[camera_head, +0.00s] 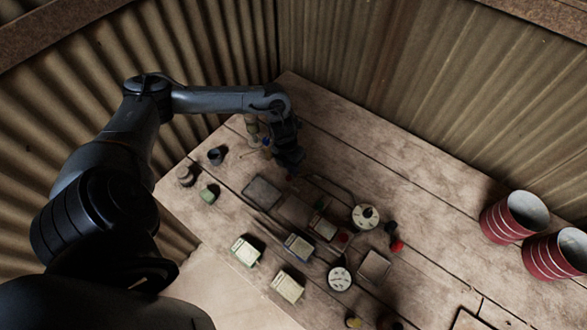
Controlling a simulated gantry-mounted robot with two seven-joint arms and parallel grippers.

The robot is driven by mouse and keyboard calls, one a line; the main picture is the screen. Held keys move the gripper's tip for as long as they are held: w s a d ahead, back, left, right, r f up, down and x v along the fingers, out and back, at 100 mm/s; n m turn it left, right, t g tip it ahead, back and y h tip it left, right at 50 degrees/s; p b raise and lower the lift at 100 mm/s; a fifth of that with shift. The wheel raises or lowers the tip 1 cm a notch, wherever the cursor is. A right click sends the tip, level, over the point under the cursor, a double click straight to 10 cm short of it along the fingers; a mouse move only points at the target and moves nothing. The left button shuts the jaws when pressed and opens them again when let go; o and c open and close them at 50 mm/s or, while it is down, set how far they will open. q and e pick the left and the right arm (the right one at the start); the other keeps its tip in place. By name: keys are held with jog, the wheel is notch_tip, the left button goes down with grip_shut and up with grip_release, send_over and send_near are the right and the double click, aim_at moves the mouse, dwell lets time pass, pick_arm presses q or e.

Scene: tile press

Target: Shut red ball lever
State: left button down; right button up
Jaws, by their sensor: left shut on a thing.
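My left arm comes in from the left and reaches over the far part of the table. My left gripper (290,172) points down there, shut; the held part is mostly hidden by the dark fingers, and it seems to be the end of the red ball lever. Thin dark rods (331,186) run just right of the fingertips, near a small press-like assembly (323,227) in the middle of the table. A small red round thing (343,238) shows beside that assembly. My right gripper is not in view.
Around lie a dark flat plate (262,192), several boxes including a pale one (288,287), two round white dials (340,278) and small cups (216,155). A red knob (397,245) sits to the right. Two red-striped buckets (514,217) stand far right. Corrugated walls close the back.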

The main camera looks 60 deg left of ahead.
pick_arm(q)
jog(key=shift+a, duration=0.1)
dwell(0.5)
jog(key=c, duration=1.2)
grip_release()
notch_tip(320, 180, up, 11)
jog(key=a, duration=0.2)
jog(key=shift+s+f, duration=0.2)
jog(key=shift+s, duration=0.25)
